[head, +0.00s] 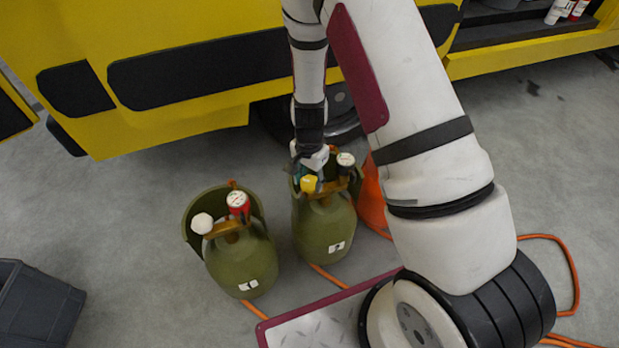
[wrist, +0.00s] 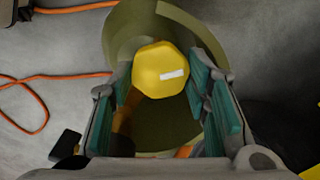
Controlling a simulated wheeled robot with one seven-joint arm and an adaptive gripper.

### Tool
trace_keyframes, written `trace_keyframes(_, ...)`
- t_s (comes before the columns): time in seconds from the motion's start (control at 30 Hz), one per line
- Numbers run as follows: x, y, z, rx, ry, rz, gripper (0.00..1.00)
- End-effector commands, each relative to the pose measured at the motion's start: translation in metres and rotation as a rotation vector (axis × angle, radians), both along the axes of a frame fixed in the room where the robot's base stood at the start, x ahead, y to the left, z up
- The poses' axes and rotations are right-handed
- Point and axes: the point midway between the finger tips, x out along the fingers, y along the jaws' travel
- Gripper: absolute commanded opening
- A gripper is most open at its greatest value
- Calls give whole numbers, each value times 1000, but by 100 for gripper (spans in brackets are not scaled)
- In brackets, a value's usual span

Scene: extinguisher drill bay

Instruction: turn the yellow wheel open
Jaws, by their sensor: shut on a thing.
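The yellow wheel (head: 309,184) sits on top of the right-hand olive gas cylinder (head: 325,232), which stands upright on the floor. In the wrist view the wheel (wrist: 160,68) is a rounded, lobed yellow knob with a white mark on its right half. My gripper (head: 303,172) reaches down onto the wheel from above. In the wrist view its teal-padded fingers (wrist: 160,88) stand on either side of the wheel and are shut on it. The contact at the fingertips is partly hidden. The valve stem below the wheel is hidden.
A second olive cylinder (head: 240,262) with a red-rimmed gauge (head: 238,202) and a white knob (head: 202,223) stands close on the left. A white-faced gauge (head: 346,160) is beside the wheel. Orange hose (head: 570,262) lies on the floor. A yellow vehicle (head: 200,60) stands behind.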

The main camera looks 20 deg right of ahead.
Motion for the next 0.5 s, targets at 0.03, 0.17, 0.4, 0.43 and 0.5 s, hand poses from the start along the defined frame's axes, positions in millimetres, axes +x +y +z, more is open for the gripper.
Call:
trace_keyframes(0.03,0,0,0,1,1,44,15)
trace_keyframes(0.17,0,0,0,1,1,168,15)
trace_keyframes(0.4,0,0,0,1,1,396,15)
trace_keyframes(0.43,0,0,0,1,1,424,15)
trace_keyframes(0.5,0,0,0,1,1,490,15)
